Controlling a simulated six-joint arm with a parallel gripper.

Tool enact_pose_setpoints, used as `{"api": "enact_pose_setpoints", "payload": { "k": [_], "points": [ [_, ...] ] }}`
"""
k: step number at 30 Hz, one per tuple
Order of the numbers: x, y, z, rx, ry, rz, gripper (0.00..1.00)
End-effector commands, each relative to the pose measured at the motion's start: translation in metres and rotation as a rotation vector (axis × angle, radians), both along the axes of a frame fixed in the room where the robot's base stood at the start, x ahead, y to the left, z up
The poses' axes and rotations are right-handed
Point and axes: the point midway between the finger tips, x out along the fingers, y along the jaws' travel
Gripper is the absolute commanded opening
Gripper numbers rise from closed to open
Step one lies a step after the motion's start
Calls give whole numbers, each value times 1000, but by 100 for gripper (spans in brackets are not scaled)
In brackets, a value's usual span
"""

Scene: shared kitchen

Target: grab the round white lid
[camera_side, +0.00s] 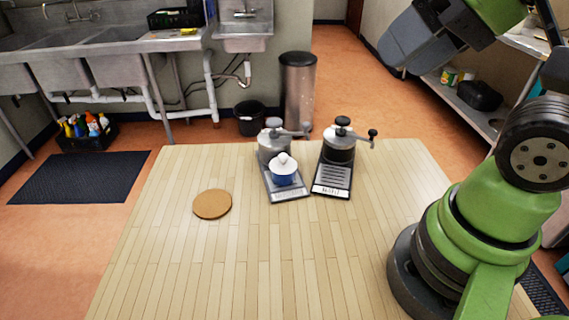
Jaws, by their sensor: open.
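The round white lid (283,162) has a small knob on top. It sits on a small blue pot (283,179), which stands on the front of the left grey base plate (286,196). My gripper (398,62) is at the upper right, high above the table and well apart from the lid. It is open and I see nothing in it; its fingertips are hard to make out.
A hand grinder (274,140) stands right behind the pot, its crank reaching right. A second grinder (340,149) stands on a labelled plate (333,180) at right. A round brown mat (212,204) lies left. The front of the wooden table (250,270) is clear.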

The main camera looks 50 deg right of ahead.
Motion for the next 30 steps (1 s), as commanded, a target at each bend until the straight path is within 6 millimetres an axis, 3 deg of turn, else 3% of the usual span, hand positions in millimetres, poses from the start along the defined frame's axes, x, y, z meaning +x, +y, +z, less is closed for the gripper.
{"api": "enact_pose_setpoints", "payload": {
  "k": [8, 13, 14, 23, 26, 30],
  "points": [
    [0, 0, 0, 0, 0, 0, 43],
    [0, 0, 0, 0, 0, 0, 82],
    [0, 0, 0, 0, 0, 0, 83],
    [3, 0, 0, -2, 8, -2, 83],
    [15, -2, 0, -12, 43, -9, 83],
    [49, -7, -7, -42, 134, -28, 83]
  ]
}}
